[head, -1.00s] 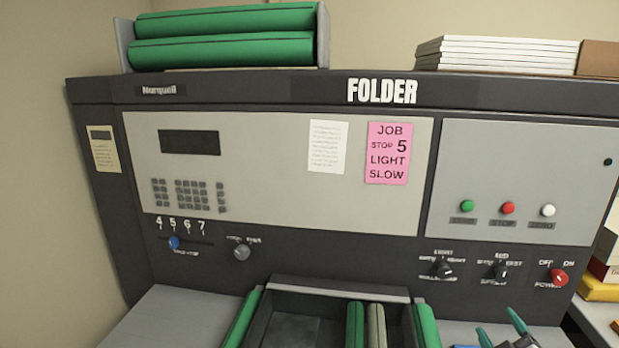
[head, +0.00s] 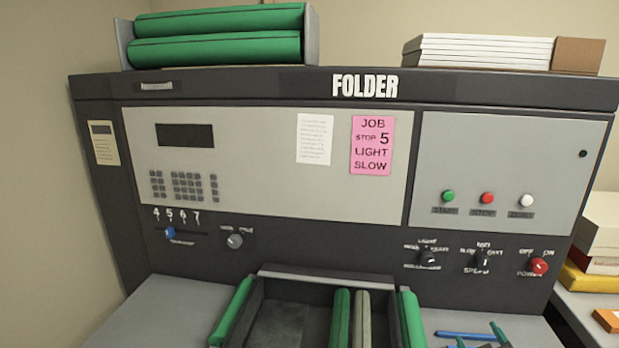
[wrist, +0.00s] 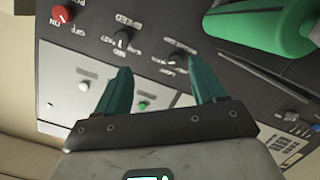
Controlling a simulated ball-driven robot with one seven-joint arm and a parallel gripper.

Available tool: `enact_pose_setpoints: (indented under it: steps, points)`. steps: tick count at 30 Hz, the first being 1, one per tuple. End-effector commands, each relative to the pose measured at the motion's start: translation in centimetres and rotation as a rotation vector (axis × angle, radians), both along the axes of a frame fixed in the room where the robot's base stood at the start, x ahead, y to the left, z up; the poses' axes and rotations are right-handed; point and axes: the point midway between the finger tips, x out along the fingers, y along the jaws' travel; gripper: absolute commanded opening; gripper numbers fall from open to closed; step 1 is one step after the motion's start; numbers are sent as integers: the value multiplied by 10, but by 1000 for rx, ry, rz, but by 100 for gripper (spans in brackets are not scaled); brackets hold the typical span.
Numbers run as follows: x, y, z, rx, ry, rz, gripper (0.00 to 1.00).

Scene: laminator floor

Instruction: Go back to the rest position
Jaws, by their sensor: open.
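My gripper (head: 480,337) shows only by its dark teal fingertips at the bottom right of the head view, in front of the folder machine (head: 330,257). In the wrist view my gripper (wrist: 161,66) is open, with nothing between its two teal fingers. Beyond the fingers, the wrist view shows the control panel turned upside down, with the red power knob (wrist: 62,14), the speed knob (wrist: 122,38) and the light/heavy knob (wrist: 171,59). In the head view the power knob (head: 539,266) sits at the panel's lower right.
Green rollers (head: 340,318) lie in the feed bed at the bottom middle; one green roller (wrist: 270,20) is close in the wrist view. A blue rod (head: 465,335) lies near my gripper. Boxes (head: 597,245) stand at the right. The grey left table (head: 150,310) is clear.

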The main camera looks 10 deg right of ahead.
Motion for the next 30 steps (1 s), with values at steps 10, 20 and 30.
enact_pose_setpoints:
  steps: [10, 20, 30]
  points:
    - [-66, 84, -86, 394, 281, -72, 70]
    - [-216, 142, -173, 640, 744, -160, 70]
    - [-339, 134, -189, 655, 1088, -260, 70]
